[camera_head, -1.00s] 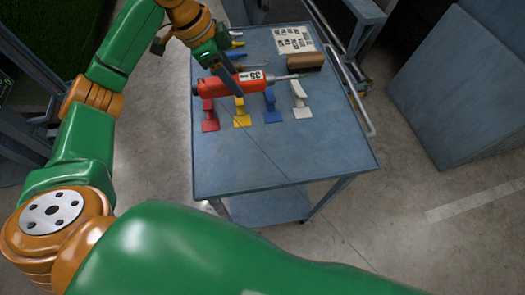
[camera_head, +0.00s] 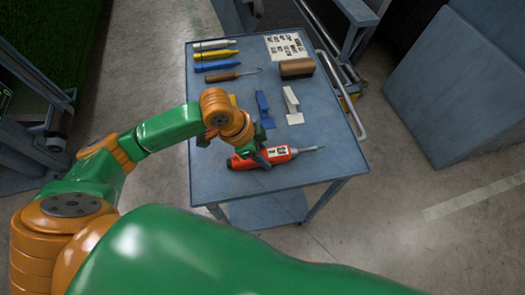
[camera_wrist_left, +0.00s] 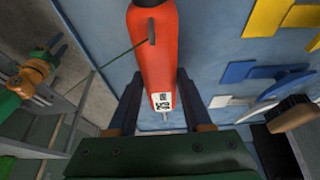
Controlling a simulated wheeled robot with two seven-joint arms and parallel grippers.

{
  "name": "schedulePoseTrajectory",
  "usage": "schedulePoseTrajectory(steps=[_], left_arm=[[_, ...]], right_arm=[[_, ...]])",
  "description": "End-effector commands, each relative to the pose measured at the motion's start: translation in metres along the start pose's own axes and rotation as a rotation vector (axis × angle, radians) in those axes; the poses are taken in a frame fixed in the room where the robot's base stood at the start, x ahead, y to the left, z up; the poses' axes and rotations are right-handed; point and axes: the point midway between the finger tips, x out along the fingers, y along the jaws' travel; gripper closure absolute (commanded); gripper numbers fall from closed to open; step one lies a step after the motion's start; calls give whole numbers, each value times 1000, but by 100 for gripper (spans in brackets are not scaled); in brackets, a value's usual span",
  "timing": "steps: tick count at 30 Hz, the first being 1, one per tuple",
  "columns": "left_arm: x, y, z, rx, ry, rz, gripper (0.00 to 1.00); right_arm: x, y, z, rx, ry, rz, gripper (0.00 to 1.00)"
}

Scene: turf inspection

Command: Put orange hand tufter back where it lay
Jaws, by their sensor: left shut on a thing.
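The orange hand tufter (camera_head: 243,162) is a red-orange body with a black-and-white label and a thin metal tip pointing right. It is at the near part of the blue table (camera_head: 215,185) in the head view. My left gripper (camera_head: 263,156) is shut on its body from above; the wrist view shows the tufter (camera_wrist_left: 152,45) between the two fingers (camera_wrist_left: 158,100). I cannot tell whether it touches the tabletop or hangs just above it. The blue stand (camera_head: 264,108) and white stand (camera_head: 291,103) are empty behind it. The yellow one is partly hidden by my arm.
A wooden-handled hook (camera_head: 224,77), several marker tubes (camera_head: 214,55), a brown brush (camera_head: 297,69) and a printed sheet (camera_head: 287,46) lie farther back. A metal rail (camera_head: 345,95) runs along the right side. The table's near right part is bare.

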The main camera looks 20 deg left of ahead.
Motion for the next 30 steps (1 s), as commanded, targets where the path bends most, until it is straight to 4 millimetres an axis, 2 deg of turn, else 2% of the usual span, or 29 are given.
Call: schedulePoseTrajectory(steps=[1, 4, 14, 17, 24, 27, 30], left_arm=[[1, 0, 0, 0, 0, 0, 48], [0, 0, 0, 0, 0, 0, 21], [-4, -1, 0, 0, 1, -2, 20], [-22, -2, -1, 0, 2, -4, 20], [-90, -2, -1, 0, 1, -6, 20], [-109, -2, -1, -1, 1, -4, 20], [-118, -1, -1, 0, 0, -1, 20]], right_arm=[[0, 0, 0, 0, 0, 0, 50], [0, 0, 0, 0, 0, 0, 50], [0, 0, 0, 0, 1, 0, 50], [-2, 0, -1, 0, 1, 0, 50], [-8, 0, -1, -1, 1, -1, 50], [-10, -1, -1, -1, 1, -1, 50], [-10, -1, -1, -1, 1, -1, 50]])
